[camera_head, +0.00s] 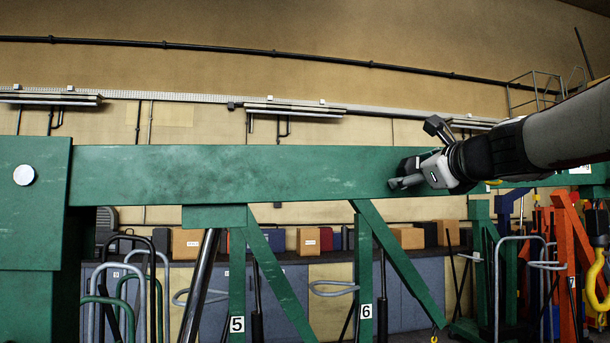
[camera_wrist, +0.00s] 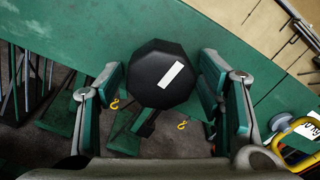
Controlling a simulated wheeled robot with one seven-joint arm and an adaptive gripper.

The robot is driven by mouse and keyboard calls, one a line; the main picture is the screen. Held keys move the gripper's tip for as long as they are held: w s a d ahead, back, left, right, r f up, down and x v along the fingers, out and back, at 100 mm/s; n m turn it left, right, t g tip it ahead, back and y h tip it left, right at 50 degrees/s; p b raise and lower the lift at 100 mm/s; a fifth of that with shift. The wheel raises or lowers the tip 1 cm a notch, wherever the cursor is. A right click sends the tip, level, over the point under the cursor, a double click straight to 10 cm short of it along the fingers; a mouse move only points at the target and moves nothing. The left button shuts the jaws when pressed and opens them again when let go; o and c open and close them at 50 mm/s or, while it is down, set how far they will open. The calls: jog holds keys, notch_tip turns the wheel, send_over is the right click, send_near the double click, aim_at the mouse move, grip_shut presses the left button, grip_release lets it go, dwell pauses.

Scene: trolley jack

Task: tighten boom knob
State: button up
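The boom knob (camera_wrist: 158,74) is black and eight-sided with a white bar mark tilted on its face. It sits on the green boom (camera_head: 230,172), which runs across the head view. My gripper (camera_wrist: 161,72) is open, with one finger on each side of the knob in the wrist view. Narrow gaps seem to show between the fingers and the knob, but I cannot tell whether the right finger touches it. In the head view my gripper (camera_head: 408,174) is at the boom's right part, and a dark piece beside its fingers appears to be the knob, partly hidden.
Green legs labelled 5 (camera_head: 237,324) and 6 (camera_head: 366,311) stand below the boom. A green column (camera_head: 35,200) is at the left. Orange and blue frames (camera_head: 566,240) crowd the right. Yellow hooks (camera_wrist: 183,125) hang below the boom. Boxes (camera_head: 190,243) line the back.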

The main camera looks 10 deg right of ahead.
jog(key=shift+s+r, duration=0.1)
jog(key=shift+s, duration=0.4)
jog(key=s, duration=1.1)
jog(key=s+a+f+n+g+y, duration=0.2)
jog(key=a+f+n+g, duration=0.1)
jog(key=a+f+n, duration=0.6)
jog(key=s+a+f+n+g+y, duration=0.1)
jog(key=s+a+f+n+g, duration=0.3)
jog(key=f+n, duration=0.45)
jog(key=s+f+n+g+h, duration=0.1)
jog(key=s+f+n, duration=0.2)
jog(key=f, duration=0.3)
jog(key=s+a+f+n+g+h, duration=0.1)
jog(key=s+f+n+g, duration=0.1)
jog(key=f+n, duration=0.3)
jog(key=s+a+f+n+g+h, duration=0.1)
jog(key=s+f+n+g, duration=0.1)
jog(key=s+f+n, duration=0.2)
notch_tip(320, 180, down, 4)
jog(key=shift+s+r+n, duration=0.2)
jog(key=shift+s+n, duration=0.15)
jog(key=shift+s, duration=0.25)
